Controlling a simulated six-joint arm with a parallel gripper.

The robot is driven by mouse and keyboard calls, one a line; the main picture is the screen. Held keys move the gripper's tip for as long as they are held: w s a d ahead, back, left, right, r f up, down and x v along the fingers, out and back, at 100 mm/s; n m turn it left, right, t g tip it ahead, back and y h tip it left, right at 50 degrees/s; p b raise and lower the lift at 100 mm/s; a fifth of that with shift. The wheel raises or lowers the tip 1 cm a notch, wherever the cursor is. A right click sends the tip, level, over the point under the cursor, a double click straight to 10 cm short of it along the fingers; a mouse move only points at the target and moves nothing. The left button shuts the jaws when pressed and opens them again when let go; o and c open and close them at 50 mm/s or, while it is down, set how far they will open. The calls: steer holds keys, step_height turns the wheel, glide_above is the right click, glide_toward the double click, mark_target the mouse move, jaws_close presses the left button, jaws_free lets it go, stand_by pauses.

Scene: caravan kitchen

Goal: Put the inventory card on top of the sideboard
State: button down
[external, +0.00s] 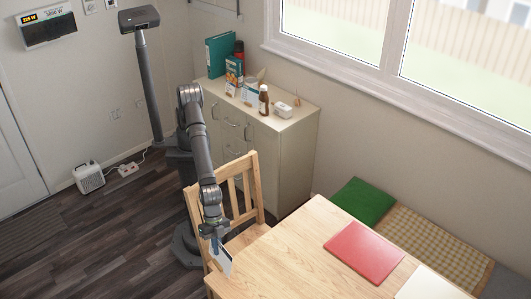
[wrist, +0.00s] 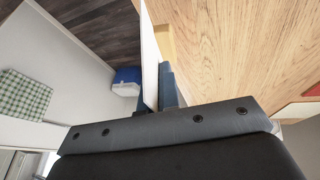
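In the external view my gripper (external: 215,245) points down beside the near left corner of the wooden table, in front of the chair. It is shut on a thin white card with a bluish part, the inventory card (external: 223,262), which hangs tilted below the fingers. In the wrist view the card (wrist: 149,55) shows edge-on as a white strip between the blue-grey fingers (wrist: 159,88). Its print cannot be read. The beige sideboard (external: 286,150) stands against the wall under the window, behind the chair.
The sideboard top carries a teal binder (external: 219,55), a box (external: 234,76), a brown bottle (external: 263,100) and a small white box (external: 283,110). Bare top shows near its front edge. The chair (external: 240,190) stands between table (external: 300,240) and sideboard. A red folder (external: 365,250) lies on the table.

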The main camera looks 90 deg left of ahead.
steer(key=shift+w+d+f, duration=0.25)
steer(key=shift+w+f, duration=1.7)
steer(key=shift+f, duration=0.15)
steer(key=shift+w+d+f, duration=0.2)
steer(key=shift+w+f, duration=1.75)
steer(key=shift+f, duration=0.15)
steer(key=shift+f, duration=0.2)
steer(key=c, duration=1.7)
jaws_free()
